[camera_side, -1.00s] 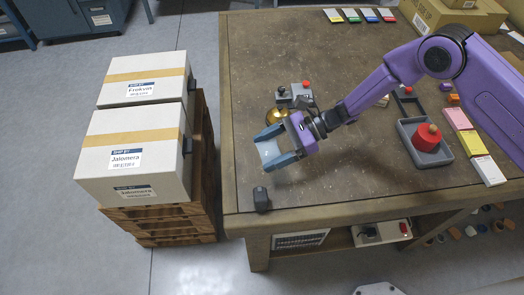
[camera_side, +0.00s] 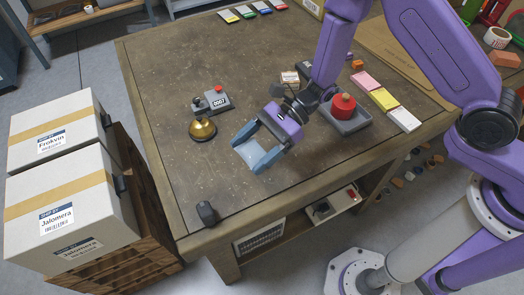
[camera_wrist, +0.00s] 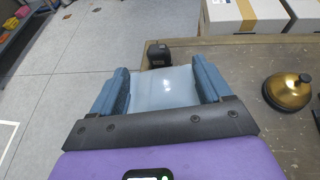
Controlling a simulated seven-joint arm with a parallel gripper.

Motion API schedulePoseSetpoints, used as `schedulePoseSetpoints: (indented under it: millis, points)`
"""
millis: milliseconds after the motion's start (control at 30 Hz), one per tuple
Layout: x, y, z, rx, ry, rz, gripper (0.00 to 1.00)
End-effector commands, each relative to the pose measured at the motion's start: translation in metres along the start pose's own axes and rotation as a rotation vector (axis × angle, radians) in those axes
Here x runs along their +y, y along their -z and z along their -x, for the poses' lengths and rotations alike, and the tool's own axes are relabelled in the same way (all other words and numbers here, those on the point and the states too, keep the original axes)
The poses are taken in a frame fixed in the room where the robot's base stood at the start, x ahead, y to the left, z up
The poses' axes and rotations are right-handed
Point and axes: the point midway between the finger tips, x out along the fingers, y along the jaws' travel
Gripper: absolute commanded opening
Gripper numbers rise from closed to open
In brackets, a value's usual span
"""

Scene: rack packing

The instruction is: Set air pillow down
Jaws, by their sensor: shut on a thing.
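My gripper (camera_side: 256,154) has blue fingers and is shut on the air pillow (camera_side: 254,153), a pale translucent pouch. In the wrist view the air pillow (camera_wrist: 162,88) spans the space between both fingers of my gripper (camera_wrist: 160,90). In the side view the gripper is over the front part of the brown worktable (camera_side: 170,120). I cannot tell whether the pillow touches the tabletop.
A brass bell (camera_side: 202,129) and a grey device with a red button (camera_side: 213,101) stand left of the gripper. A black block (camera_side: 207,212) sits near the table's front-left corner. A grey tray (camera_side: 347,122) holds a red object. Labelled boxes (camera_side: 75,205) are stacked left of the table.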

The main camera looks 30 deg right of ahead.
Motion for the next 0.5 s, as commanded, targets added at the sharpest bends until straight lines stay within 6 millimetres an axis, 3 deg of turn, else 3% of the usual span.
schedulePoseSetpoints:
  millis: [300, 500]
  points:
    - [-0.019, 0.069, 0.084, 0.002, 0.109, -0.050, 0.50]
    - [-0.019, 0.090, 0.108, -0.003, 0.140, -0.060, 0.50]
